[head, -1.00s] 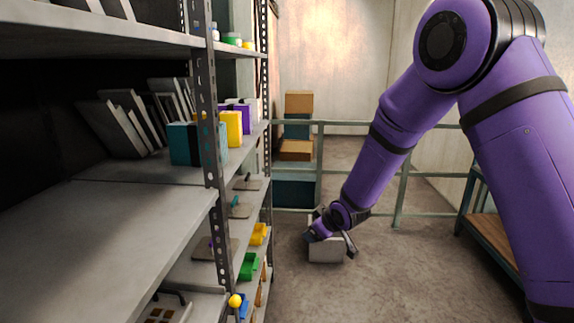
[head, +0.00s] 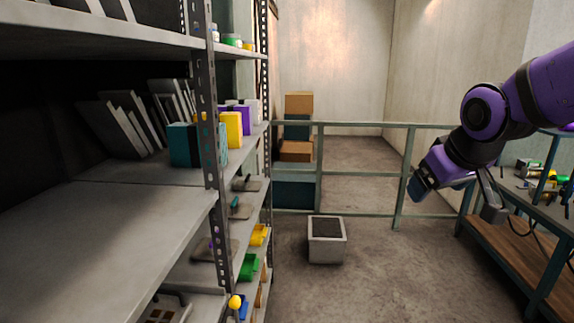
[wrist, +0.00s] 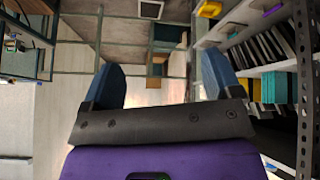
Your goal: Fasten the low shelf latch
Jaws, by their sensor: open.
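The shelf rack (head: 208,120) stands on the left in the head view. A yellow round knob (head: 236,301) shows at its low front edge, beside a blue part (head: 243,309). I cannot tell whether this is the latch, or whether it is fastened. My gripper (head: 418,188) is at the right in the head view, raised over the floor and well away from the rack. In the wrist view my gripper (wrist: 160,78) has its two blue fingers wide apart with nothing between them.
A workbench (head: 520,246) with tools stands at the right. Green (head: 249,267) and yellow (head: 258,235) bins sit on the lower shelves.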

